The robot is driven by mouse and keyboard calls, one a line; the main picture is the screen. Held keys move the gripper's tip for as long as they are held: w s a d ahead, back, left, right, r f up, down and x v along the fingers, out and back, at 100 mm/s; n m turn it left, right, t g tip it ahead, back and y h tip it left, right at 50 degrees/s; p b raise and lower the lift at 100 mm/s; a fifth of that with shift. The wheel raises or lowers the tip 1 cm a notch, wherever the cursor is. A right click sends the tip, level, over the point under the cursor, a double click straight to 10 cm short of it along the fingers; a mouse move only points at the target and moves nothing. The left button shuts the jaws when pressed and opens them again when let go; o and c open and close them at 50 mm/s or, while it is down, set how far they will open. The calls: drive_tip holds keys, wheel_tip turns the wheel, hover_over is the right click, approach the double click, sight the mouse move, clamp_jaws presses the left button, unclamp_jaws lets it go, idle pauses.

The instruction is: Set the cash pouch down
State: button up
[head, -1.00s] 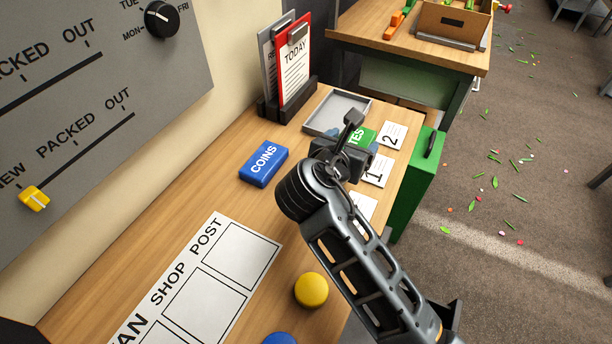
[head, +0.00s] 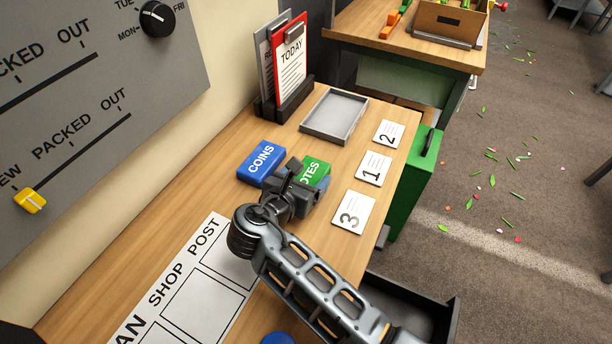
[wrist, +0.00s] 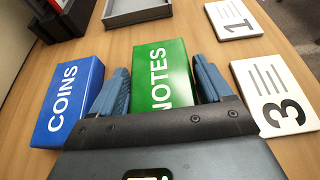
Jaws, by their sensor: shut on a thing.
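The green NOTES pouch (head: 315,169) is beside the blue COINS pouch (head: 261,162), on its right. My gripper (head: 307,181) is shut on the green pouch, with one blue finger on each side of it in the wrist view (wrist: 161,84). The green pouch (wrist: 161,70) lies level, label up, and is low over the desk. I cannot tell whether its underside touches the wood. The blue pouch (wrist: 68,100) lies flat on the desk, close to my left finger. My gripper hides the near end of the green pouch.
A grey tray (head: 306,128) stands empty behind the pouches. Cards 1 (head: 373,168), 2 (head: 389,134) and 3 (head: 352,210) lie along the desk's right side. A clipboard stand (head: 283,105) is at the back. An open dark drawer (head: 440,325) shows below.

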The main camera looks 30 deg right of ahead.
drive_tip(key=o, duration=1.1)
drive_tip(key=shift+f, duration=0.1)
drive_tip(key=shift+a+r, duration=0.15)
drive_tip(key=shift+r, duration=0.05)
drive_tip(key=v, duration=1.1)
drive_tip(key=shift+s+a+r, duration=0.2)
drive_tip(key=shift+s+a, duration=0.05)
